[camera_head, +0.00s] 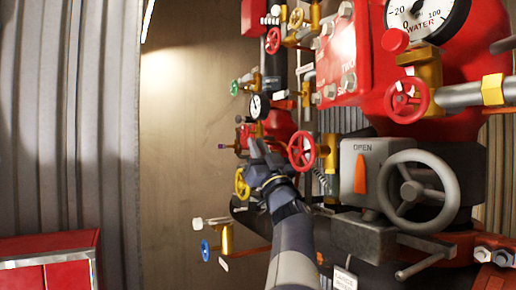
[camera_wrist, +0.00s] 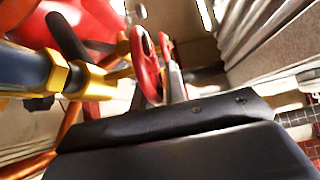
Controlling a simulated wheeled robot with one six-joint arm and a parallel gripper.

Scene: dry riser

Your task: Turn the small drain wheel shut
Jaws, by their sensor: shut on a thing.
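A small red handwheel (camera_head: 302,151) on a brass valve body stands near the middle of the head view. My gripper (camera_head: 266,156) reaches up from below at this wheel's left side, its dark fingers close to the rim. In the wrist view a red wheel (camera_wrist: 147,68) stands edge-on beyond the black gripper housing, with brass fittings to its left. My gripper (camera_wrist: 172,85) is shut on the rim of this red wheel. The housing hides the wheel's lower part, and most of the grip is hidden. No label naming the drain wheel is readable.
A yellow wheel (camera_head: 241,184) sits just left of my gripper, and a blue-handled valve (camera_head: 205,250) lower left. A grey box marked OPEN (camera_head: 372,170) with a large grey handwheel (camera_head: 419,189) stands right.

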